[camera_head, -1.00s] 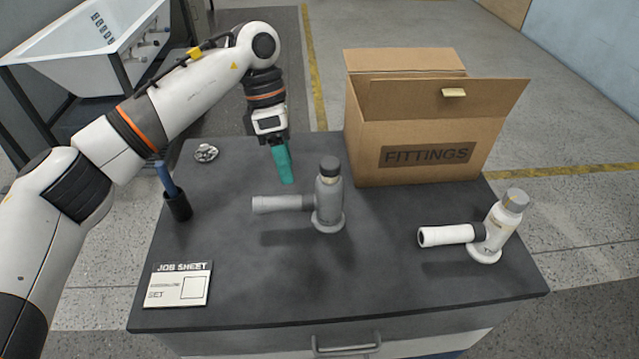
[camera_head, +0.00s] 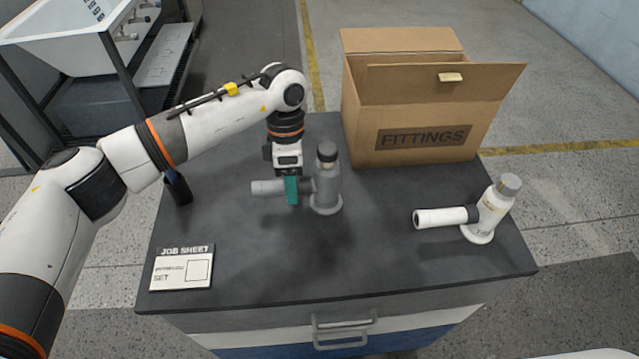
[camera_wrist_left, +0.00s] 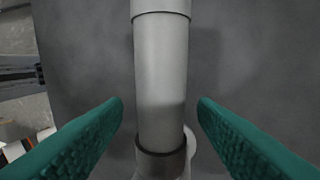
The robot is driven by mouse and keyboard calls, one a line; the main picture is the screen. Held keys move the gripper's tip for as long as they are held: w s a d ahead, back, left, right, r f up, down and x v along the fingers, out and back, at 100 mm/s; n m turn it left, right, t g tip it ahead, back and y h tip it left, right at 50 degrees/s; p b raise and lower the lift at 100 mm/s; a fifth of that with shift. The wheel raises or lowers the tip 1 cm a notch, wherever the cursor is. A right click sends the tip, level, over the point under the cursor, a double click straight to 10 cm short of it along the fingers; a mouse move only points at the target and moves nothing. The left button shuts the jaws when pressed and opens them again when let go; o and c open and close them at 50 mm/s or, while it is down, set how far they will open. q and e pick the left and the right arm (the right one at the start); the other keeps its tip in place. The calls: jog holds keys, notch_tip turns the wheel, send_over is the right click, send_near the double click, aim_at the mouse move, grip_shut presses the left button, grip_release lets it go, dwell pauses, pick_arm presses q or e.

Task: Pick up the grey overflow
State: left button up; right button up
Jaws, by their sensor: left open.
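The grey overflow (camera_head: 326,184) stands upright on the dark tabletop, with its side pipe pointing left. My left gripper (camera_head: 291,190) is at that side pipe, its teal fingers pointing down. In the left wrist view the pipe (camera_wrist_left: 160,85) runs between the two spread teal fingers (camera_wrist_left: 160,115), with a gap on each side. The fingers do not touch it there. The overflow's dark collar and part of its body show at the bottom of that view. A white overflow (camera_head: 487,212) stands at the right of the table. My right gripper is not in view.
An open cardboard box marked FITTINGS (camera_head: 423,135) stands at the back right. A job sheet (camera_head: 182,269) lies at the front left. A dark cup (camera_head: 179,190) is at the left edge, partly behind my arm. The front middle of the table (camera_head: 330,255) is clear.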

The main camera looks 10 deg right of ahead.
pick_arm(q)
jog(key=shift+s+f, duration=0.1)
jog(key=shift+f, duration=0.65)
jog(key=shift+f+b, duration=0.3)
jog(key=shift+b, duration=0.1)
jog(key=c, duration=1.1)
